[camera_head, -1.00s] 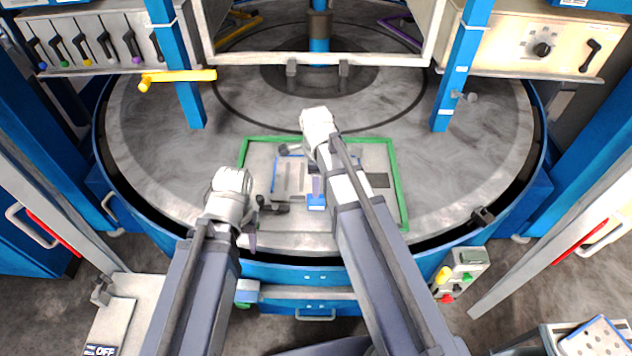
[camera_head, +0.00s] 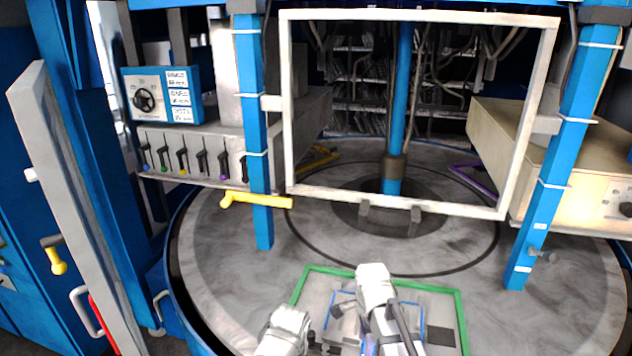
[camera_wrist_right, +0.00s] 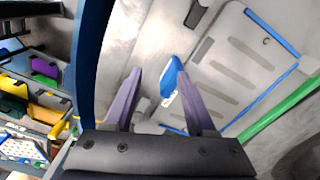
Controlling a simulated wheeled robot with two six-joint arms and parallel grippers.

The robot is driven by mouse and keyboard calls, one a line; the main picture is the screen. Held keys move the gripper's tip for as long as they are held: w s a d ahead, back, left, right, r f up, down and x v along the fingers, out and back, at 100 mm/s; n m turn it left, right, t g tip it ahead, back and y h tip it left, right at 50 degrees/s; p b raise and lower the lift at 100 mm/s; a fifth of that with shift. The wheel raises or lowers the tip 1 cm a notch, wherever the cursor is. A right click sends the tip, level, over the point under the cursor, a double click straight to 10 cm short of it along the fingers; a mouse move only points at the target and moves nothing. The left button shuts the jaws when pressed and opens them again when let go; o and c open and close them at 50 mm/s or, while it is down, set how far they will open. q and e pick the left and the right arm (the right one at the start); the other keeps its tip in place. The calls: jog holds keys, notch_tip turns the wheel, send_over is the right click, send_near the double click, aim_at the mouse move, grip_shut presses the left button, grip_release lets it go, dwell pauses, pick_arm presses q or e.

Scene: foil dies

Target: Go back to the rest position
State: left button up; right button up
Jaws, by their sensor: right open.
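In the right wrist view my right gripper (camera_wrist_right: 159,76) shows two purple fingers, spread apart. A grey slotted plate (camera_wrist_right: 245,60) with blue edging lies to the right. In the head view my right wrist is above the plate inside the green frame (camera_head: 462,322), and it hides part of the plate. My left gripper (camera_head: 320,346) is at the bottom edge, left of the plate, mostly cut off; its fingers cannot be made out.
A round grey turntable (camera_head: 520,320) surrounds the green frame. A white upright frame (camera_head: 400,205) stands behind, between blue posts (camera_head: 256,130). A yellow handle (camera_head: 255,200) sticks out at the left post. A lever panel (camera_head: 190,160) is at left. The turntable right of the green frame is clear.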

jog(key=s+a+f+n+b, duration=0.1)
jog(key=s+n, duration=0.1)
jog(key=n, duration=0.1)
jog(key=s+a+f+n+b, duration=0.1)
jog(key=s+a+f+n, duration=0.1)
jog(key=n, duration=0.1)
jog(key=s+a+f+n+b, duration=0.1)
jog(key=n, duration=0.2)
jog(key=shift+s+a+f, duration=0.15)
jog(key=shift+s+a, duration=0.05)
jog(key=shift+s, duration=0.2)
pick_arm(q)
notch_tip(320, 180, down, 8)
jog(key=b, duration=0.4)
pick_arm(e)
jog(key=s+a+f+n+h, duration=0.1)
jog(key=s+a+f+n, duration=0.2)
jog(key=s+n, duration=0.3)
jog(key=n, duration=0.5)
jog(key=shift+a+f+n, duration=0.3)
pick_arm(q)
jog(key=shift+f, duration=0.1)
pick_arm(e)
jog(key=shift+s, duration=0.2)
